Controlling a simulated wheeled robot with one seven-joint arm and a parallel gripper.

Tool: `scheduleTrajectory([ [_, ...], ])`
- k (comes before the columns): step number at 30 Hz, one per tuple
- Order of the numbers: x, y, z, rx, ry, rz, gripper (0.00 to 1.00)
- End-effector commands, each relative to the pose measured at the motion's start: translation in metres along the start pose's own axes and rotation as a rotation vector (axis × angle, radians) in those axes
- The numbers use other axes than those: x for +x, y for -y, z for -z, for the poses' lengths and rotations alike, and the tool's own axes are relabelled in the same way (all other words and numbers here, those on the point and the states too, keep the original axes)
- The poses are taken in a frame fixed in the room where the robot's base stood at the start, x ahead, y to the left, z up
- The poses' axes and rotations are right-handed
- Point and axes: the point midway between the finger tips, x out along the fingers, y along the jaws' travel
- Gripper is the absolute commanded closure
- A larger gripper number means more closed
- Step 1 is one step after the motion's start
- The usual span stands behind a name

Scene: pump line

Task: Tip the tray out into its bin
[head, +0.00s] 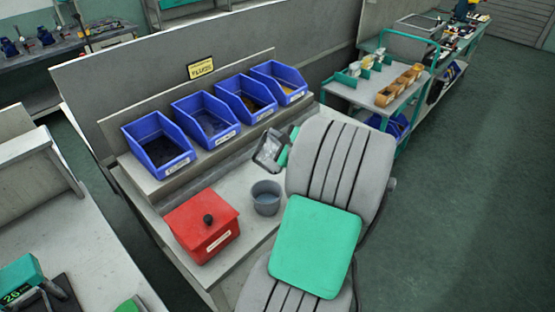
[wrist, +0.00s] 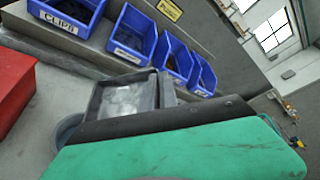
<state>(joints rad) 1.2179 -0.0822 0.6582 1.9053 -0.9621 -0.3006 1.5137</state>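A small grey tray (head: 269,150) is at my gripper (head: 286,146), above the grey bench and in front of the blue bins. It looks tilted. In the wrist view the tray (wrist: 122,100) has dark walls and a pale inside; I cannot tell what lies in it. My gripper looks shut on the tray's near edge, its fingers partly hidden by my arm. Several blue bins stand in a row: the leftmost (head: 158,146), then a second (head: 205,118), a third (head: 245,98) and the far right one (head: 279,82). The wrist view shows a bin labelled CLIPS (wrist: 62,20).
A red box (head: 203,228) with a black knob and a grey cup (head: 266,197) stand on the bench below the tray. A yellow sign (head: 201,67) is behind the bins. A green-framed cart (head: 370,92) stands at right, with open floor beside it.

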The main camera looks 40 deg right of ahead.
Motion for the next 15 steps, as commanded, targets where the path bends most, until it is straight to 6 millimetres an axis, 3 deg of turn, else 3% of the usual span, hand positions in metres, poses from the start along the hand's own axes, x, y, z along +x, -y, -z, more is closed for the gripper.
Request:
scheduleTrajectory([
  [6, -0.004, 0.011, -0.008, 0.099, 0.0, -0.041, 1.0],
  [15, -0.004, 0.014, -0.009, 0.247, 0.001, -0.101, 1.0],
])
